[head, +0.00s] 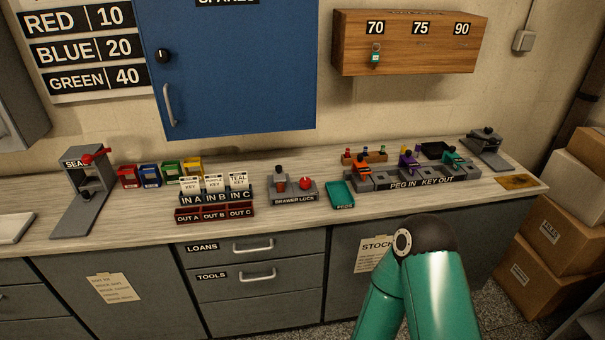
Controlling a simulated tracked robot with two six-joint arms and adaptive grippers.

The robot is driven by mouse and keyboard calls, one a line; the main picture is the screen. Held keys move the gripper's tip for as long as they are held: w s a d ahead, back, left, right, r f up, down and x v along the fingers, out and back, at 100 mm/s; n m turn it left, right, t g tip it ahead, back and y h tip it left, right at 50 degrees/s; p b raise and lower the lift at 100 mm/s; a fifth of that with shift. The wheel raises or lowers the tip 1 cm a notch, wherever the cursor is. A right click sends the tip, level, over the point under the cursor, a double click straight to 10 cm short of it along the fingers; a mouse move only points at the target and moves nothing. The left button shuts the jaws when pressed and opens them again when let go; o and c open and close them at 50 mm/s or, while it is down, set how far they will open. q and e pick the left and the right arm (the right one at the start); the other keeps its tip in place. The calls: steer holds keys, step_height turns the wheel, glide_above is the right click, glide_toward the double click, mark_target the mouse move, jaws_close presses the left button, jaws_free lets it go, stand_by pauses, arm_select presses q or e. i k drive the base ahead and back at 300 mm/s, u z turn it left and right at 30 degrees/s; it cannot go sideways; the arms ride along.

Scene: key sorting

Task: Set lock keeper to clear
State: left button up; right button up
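The grey drawer lock unit (294,199), labelled DRAWER LOCK, sits on the counter near its front edge, above the LOANS drawer. A small dark-topped, reddish upright part (280,182) stands on its left half. A round red knob (305,183) sits on its right half. Which part is the lock keeper, and its setting, are too small to tell. Neither of my grippers is in view. Only the teal links and dark joint of one of my arms show at the bottom, right of centre, apart from the lock.
IN trays (217,196) and red OUT trays (214,213) stand left of the lock. A teal PEGS tray (341,194) and the PEG IN KEY OUT row (421,182) lie right. A blue cabinet (235,65) hangs behind. Shut LOANS (225,249) and TOOLS (232,277) drawers are below.

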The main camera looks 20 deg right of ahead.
mark_target(279, 175)
steer(key=u, duration=0.15)
steer(key=i, duration=0.85)
